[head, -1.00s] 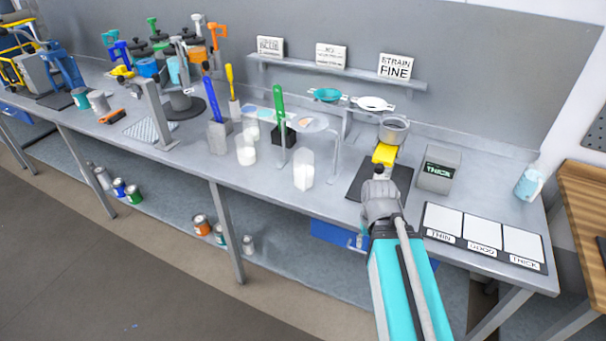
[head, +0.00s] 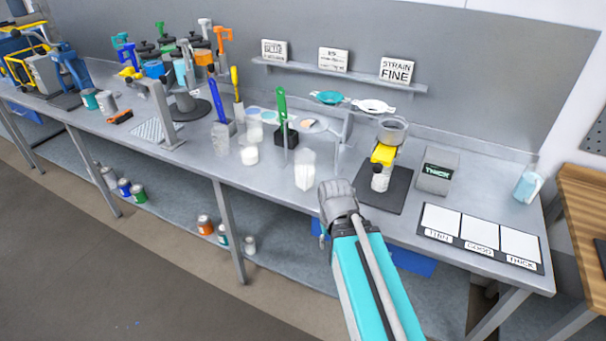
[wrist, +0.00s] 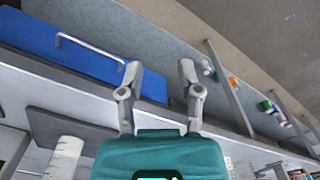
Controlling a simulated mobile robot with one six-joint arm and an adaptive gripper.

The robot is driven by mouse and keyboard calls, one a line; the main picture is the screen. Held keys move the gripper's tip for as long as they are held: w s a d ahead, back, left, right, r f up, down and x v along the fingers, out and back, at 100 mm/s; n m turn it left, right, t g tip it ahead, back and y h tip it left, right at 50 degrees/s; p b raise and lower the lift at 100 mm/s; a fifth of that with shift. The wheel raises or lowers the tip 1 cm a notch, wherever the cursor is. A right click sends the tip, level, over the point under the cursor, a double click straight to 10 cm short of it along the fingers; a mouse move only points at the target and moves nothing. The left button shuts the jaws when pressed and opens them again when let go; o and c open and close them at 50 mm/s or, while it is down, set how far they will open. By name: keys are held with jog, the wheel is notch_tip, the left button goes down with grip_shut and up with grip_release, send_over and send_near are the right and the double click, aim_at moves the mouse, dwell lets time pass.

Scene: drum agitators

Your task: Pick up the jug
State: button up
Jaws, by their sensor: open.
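Several vessels could be the jug, and I cannot tell which it is. A clear vessel with white contents (head: 305,172) stands near the front edge of the bench, and a smaller one (head: 249,154) is to its left. A pale, bluish clear vessel (head: 528,184) stands at the bench's right end. My gripper (head: 338,192) is by the front edge, just right of the larger white-filled vessel in the picture. In the wrist view my gripper (wrist: 160,78) has its fingers apart with nothing between them; a blue drawer front (wrist: 75,50) lies beyond.
A yellow device (head: 383,154) with a metal cup and a white jar stands on a dark mat (head: 398,196). A green-handled tool (head: 282,115) rises behind the white-filled vessels.

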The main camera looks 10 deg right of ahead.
jog(key=shift+a, duration=0.2)
jog(key=n+t+h, duration=0.2)
jog(key=n+h, duration=1.1)
jog(key=n, duration=0.7)
send_near(305, 173)
jog(key=w+a+r, duration=0.2)
jog(key=w, duration=0.1)
jog(key=shift+w+a+r, duration=0.1)
jog(key=shift+a+r, duration=0.1)
jog(key=shift+a, duration=0.05)
jog(key=b+x, duration=0.3)
jog(key=x, duration=0.5)
jog(key=shift+d, duration=0.2)
jog(key=shift+w+d, duration=0.1)
jog(key=shift+d, duration=0.05)
